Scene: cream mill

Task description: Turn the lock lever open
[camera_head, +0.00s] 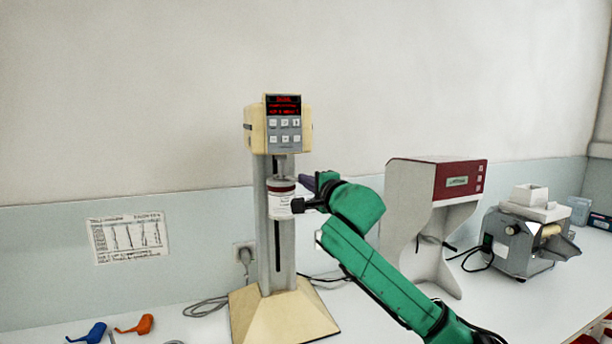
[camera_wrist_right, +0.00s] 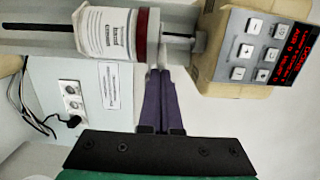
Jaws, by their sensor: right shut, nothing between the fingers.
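The cream mill (camera_head: 280,125) stands on the bench with a cream head, keypad and red display. A white jar (camera_head: 280,200) with a dark red band is mounted on its column under the head. In the right wrist view the jar (camera_wrist_right: 103,32) lies sideways beside the mill head (camera_wrist_right: 250,50). My right gripper (camera_head: 304,181) is at the right side of the jar's upper end. Its purple fingers (camera_wrist_right: 162,76) are together and empty, tips close to the red band; contact cannot be told. I cannot make out the lock lever clearly. My left gripper is not in view.
A red and white machine (camera_head: 435,210) and a grey machine with a white hopper (camera_head: 520,240) stand to the right. Blue (camera_head: 90,333) and orange (camera_head: 137,325) objects lie at the front left. A wall socket (camera_head: 244,253) and cables are behind the mill.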

